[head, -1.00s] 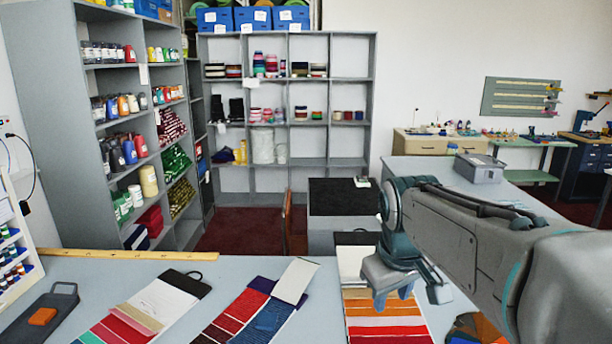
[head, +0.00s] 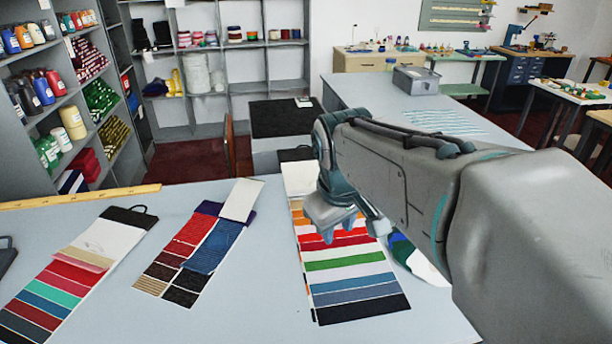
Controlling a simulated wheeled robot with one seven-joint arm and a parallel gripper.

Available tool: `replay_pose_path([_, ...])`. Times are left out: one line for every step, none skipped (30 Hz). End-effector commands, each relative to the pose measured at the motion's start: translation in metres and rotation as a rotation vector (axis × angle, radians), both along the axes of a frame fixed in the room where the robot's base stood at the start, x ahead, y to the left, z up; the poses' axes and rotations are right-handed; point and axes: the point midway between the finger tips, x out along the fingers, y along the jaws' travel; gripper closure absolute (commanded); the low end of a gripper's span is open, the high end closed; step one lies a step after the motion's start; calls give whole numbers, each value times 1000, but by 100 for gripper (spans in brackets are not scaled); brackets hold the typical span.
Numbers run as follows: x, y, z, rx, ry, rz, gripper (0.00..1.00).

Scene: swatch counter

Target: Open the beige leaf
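The beige leaf (head: 84,259) is a narrow strip on the left swatch card (head: 55,290), just below its white top part, above pink and red strips. It appears to lie flat. My gripper (head: 352,229) is far to its right, above the upper part of the right swatch card (head: 350,283). Its two fingers point down, spread apart, with nothing visible between them. Its wrist and fingers hide part of that card.
A middle swatch card (head: 192,262) has a pale leaf (head: 241,200) at its top. A yellow ruler (head: 80,197) lies along the counter's back edge. Another card (head: 420,262) is partly hidden behind my arm. Bare counter (head: 245,300) separates the cards.

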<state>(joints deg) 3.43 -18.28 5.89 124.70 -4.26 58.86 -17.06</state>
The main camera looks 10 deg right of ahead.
Motion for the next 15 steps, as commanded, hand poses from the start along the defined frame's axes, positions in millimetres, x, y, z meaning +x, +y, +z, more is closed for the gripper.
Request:
replay_pose_path([17,1,3,-22,17,49,70])
replay_pose_path([26,1,6,-36,28,82,70])
replay_pose_path([38,2,8,-53,42,127,70])
replay_pose_path([46,3,10,-65,52,159,70])
replay_pose_path([56,3,12,-75,62,193,70])
replay_pose_path([67,3,14,-90,77,234,70])
replay_pose_path([76,4,15,-100,87,268,70])
replay_pose_path([85,4,16,-109,97,301,70])
replay_pose_path([97,5,17,-119,110,343,70])
replay_pose_path([106,5,17,-128,120,375,70])
replay_pose_path([115,5,17,-135,130,407,70])
replay_pose_path([126,5,17,-143,142,448,70])
replay_pose_path([135,5,17,-147,152,480,70])
replay_pose_path([144,5,16,-152,160,511,70])
replay_pose_path([155,4,15,-158,173,551,70])
